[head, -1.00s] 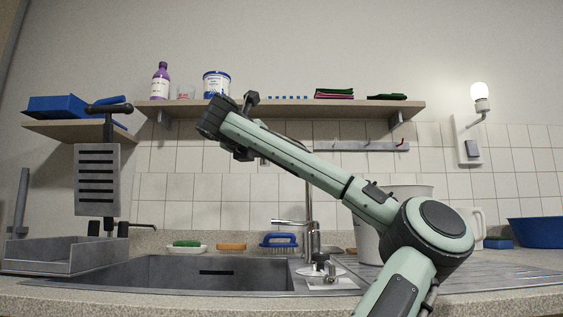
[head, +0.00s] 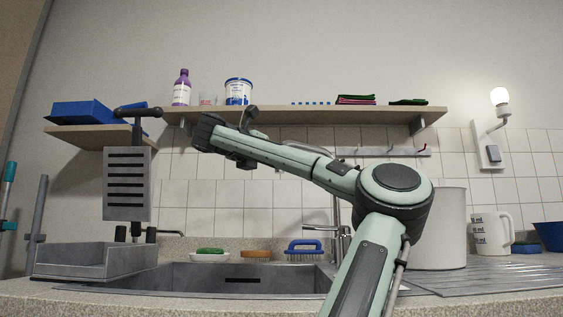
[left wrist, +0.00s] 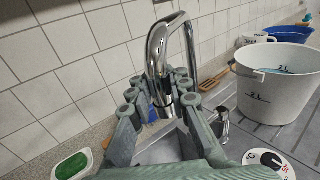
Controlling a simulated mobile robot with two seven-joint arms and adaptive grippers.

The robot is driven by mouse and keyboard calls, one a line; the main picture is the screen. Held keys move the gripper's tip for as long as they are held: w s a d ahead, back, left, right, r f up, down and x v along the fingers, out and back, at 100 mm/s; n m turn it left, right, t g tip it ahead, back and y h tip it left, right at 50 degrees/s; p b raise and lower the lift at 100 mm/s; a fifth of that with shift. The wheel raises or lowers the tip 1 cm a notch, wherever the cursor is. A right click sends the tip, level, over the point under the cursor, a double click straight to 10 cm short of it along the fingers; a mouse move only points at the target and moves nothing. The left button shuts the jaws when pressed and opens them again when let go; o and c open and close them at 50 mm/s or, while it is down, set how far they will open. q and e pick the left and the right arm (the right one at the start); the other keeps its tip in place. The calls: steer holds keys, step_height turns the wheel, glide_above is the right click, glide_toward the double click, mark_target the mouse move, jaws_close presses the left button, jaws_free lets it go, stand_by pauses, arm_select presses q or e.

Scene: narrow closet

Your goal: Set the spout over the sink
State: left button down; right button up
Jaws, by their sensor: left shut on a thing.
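The chrome spout (left wrist: 157,50) arches down between the fingers of my left gripper (left wrist: 163,92) in the left wrist view. The gripper is shut on its hanging end. In the head view the faucet column (head: 336,215) rises behind the sink's back rim, and my arm hides most of the arch. The grey sink basin (head: 190,282) lies to the left of the column. My arm crosses in front of the faucet, and my left gripper's fingers are hidden there. A light grey surface shows below the gripper in the wrist view. My right gripper is not in view.
A white bucket (head: 447,225) and a measuring jug (head: 491,233) stand right of the faucet. A soap dish (head: 209,257) and brushes lie on the back rim. A grey bin (head: 70,262) is at left. A shelf (head: 385,115) hangs above. A dial (left wrist: 268,163) is beside the faucet.

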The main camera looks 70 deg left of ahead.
arm_select(q)
steer(key=shift+s+r, duration=0.25)
steer(key=c, duration=1.4)
jaws_free()
steer(key=shift+s+a, duration=0.1)
steer(key=shift+s, duration=0.05)
steer(key=shift+f, duration=0.1)
steer(key=v, duration=1.2)
